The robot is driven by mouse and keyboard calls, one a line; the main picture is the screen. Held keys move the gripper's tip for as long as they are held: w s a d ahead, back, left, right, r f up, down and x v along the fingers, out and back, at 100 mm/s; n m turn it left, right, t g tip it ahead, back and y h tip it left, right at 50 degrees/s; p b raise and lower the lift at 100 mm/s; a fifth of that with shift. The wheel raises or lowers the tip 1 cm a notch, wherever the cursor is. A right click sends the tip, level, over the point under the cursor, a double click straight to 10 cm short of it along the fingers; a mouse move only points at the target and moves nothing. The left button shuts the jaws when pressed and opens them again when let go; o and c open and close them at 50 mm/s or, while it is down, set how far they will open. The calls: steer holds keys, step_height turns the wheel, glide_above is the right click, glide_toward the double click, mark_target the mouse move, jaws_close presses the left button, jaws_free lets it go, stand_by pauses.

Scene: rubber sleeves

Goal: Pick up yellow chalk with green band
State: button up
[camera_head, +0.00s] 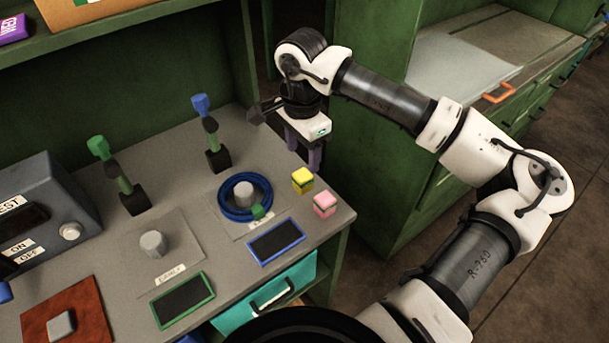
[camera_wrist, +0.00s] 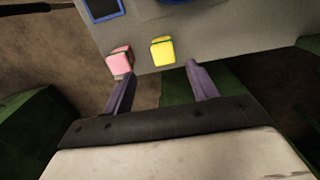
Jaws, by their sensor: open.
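The yellow chalk with a green band (camera_head: 302,180) is a small block on the grey worktop, near its right edge. In the wrist view the yellow chalk (camera_wrist: 162,52) lies beyond my fingertips, slightly left of the middle of the gap between them. My gripper (camera_head: 303,158) hangs by the right edge of the worktop, behind the chalk in the head view. In the wrist view my gripper (camera_wrist: 158,72) is open, with two purple fingers apart and nothing between them.
A pink chalk (camera_head: 325,204) stands close beside the yellow one. A blue ring (camera_head: 245,196) around a grey peg lies to the left. A blue-framed slate (camera_head: 276,242) lies in front. Two upright jointed stands (camera_head: 217,158) are farther left. The worktop ends just right of the chalks.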

mark_target(301, 175)
step_height(301, 175, down, 4)
steer(key=shift+f+p, duration=0.1)
steer(key=shift+p, duration=0.25)
steer(key=shift+w+a+f+p, duration=0.1)
steer(key=shift+f+p, duration=0.5)
steer(key=shift+f, duration=0.7)
steer(key=shift+w+a+f+p, duration=0.1)
steer(key=shift+f+p, duration=0.5)
steer(key=shift+f, duration=0.7)
steer(key=c, duration=1.1)
